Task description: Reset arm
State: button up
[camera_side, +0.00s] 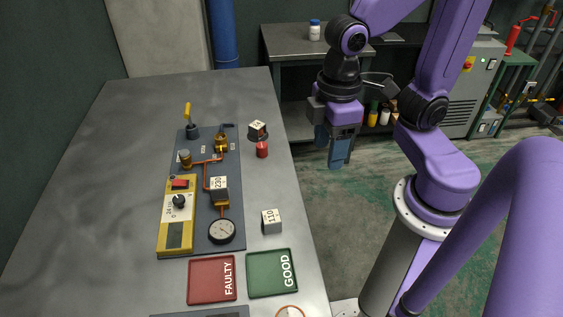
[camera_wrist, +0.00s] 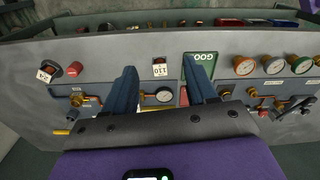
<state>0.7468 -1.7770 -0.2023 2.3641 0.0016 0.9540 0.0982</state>
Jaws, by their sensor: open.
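My gripper (camera_side: 337,158) is in the air past the right edge of the workbench, over the floor, with its fingers pointing down. It is open and holds nothing. In the wrist view its two blue fingers stand apart (camera_wrist: 162,76), with the bench beyond them. The grey block marked 110 (camera_side: 272,221) sits on the bench and shows between the fingers in the wrist view (camera_wrist: 160,68). The block marked 230 (camera_side: 219,187) sits on the dark panel. Another block (camera_side: 257,130) stands near a red cap (camera_side: 262,150).
The dark panel (camera_side: 227,160) carries brass fittings, a dial gauge (camera_side: 221,231) and a yellow meter (camera_side: 175,215). A red FAULTY tray (camera_side: 198,281) and a green GOOD tray (camera_side: 258,276) lie at the front, both empty. The left of the bench is clear.

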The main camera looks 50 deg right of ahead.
jog(key=s+d+n, duration=0.1)
jog(key=s+d, duration=0.1)
jog(key=s+d+f+n, duration=0.1)
jog(key=s, duration=0.1)
jog(key=shift+s+d+f, duration=0.15)
jog(key=shift+d+f, duration=0.05)
jog(key=shift+d, duration=0.15)
dwell(1.5)
